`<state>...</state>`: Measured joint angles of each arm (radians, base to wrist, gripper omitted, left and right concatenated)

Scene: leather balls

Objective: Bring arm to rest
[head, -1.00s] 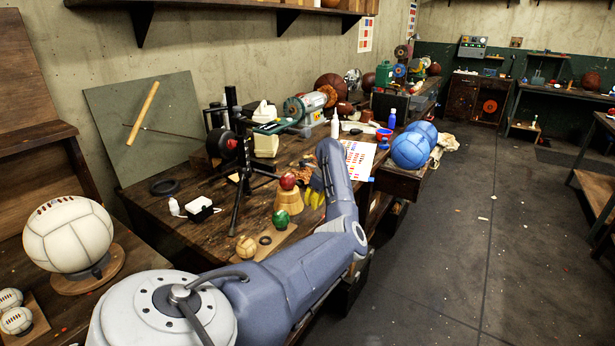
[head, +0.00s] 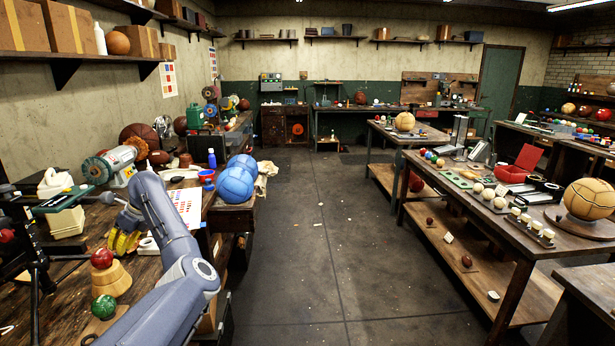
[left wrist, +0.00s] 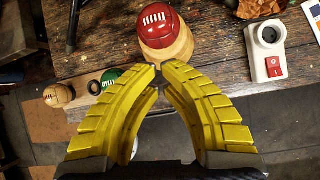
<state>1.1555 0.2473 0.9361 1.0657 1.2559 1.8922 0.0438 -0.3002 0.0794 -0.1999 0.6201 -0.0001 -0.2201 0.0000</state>
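My left gripper (head: 122,243), with yellow fingers, is over the front of the left workbench (head: 40,285). In the left wrist view its two curved fingers (left wrist: 160,69) come together at the tips, with nothing between them. A small red ball (head: 102,258) on a wooden stand (head: 108,280) is beside the gripper. In the left wrist view this red ball (left wrist: 158,24) lies just beyond the fingertips, apart from them. A green ball (head: 104,307) sits nearer the bench's front; it also shows beside the left finger (left wrist: 111,78). My right gripper is not in view.
Blue balls (head: 237,180) sit at the bench's far end. A white switch box (left wrist: 268,50) lies right of the fingers. The floor aisle (head: 320,240) is open. A right-hand table (head: 480,215) holds balls and tools.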

